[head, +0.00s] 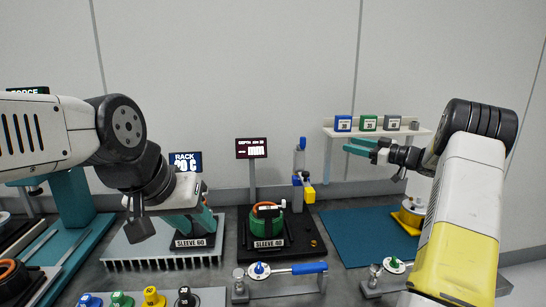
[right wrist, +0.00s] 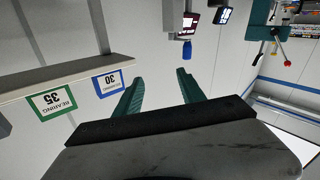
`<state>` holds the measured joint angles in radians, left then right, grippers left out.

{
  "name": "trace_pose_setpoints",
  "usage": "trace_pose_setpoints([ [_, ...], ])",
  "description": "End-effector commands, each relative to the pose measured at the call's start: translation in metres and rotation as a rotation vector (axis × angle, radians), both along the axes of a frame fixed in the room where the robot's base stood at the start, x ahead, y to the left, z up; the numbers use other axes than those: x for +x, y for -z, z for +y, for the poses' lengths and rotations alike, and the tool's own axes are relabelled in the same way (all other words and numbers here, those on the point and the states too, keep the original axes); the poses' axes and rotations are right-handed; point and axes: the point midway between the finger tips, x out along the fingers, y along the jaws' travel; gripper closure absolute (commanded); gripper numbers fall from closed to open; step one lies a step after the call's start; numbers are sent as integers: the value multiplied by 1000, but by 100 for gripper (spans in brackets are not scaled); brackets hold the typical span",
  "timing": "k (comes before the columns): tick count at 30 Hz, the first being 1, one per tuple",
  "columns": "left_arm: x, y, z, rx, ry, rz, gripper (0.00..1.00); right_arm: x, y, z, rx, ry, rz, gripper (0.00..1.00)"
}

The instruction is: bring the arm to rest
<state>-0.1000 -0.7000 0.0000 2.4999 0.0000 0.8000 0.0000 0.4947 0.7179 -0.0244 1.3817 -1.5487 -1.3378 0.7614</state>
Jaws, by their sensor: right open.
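My left gripper (head: 190,215) points down over the grey finned block behind the SLEEVE 60 label. Its fingers are partly hidden by its own wrist, so I cannot tell their opening or whether they hold anything.
A shelf (head: 376,131) carries blue, green and grey bearing boxes close to my right gripper. A green housing (head: 266,222) stands on the black SLEEVE 40 base. A blue mat (head: 365,238) lies at right. Colored knobs and a blue-handled tool (head: 308,268) line the front.

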Motion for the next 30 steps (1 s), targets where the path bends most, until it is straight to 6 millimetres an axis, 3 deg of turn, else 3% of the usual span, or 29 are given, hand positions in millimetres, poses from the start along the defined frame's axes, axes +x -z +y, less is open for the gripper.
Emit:
trace_pose_setpoints([
  [4, 0, 0, 0, 0, 0, 0, 64, 14, -57, 7, -29, 175, -49, 53],
  [8, 0, 0, 0, 0, 0, 0, 64, 12, -115, 10, -51, 394, -62, 53],
  [12, 0, 0, 0, 0, 0, 0, 64, -18, -156, 9, -64, 634, 4, 53],
  [15, 0, 0, 0, 0, 0, 0, 64, -57, -166, 10, -69, 770, 99, 53],
  [20, 0, 0, 0, 0, 0, 0, 64, -144, -147, 24, -79, 906, 327, 53],
  [24, 0, 0, 0, 0, 0, 0, 64, -237, -104, 53, -101, 924, 573, 53],
  [30, 0, 0, 0, 0, 0, 0, 64, -355, -40, 103, -147, 826, 875, 53],
])
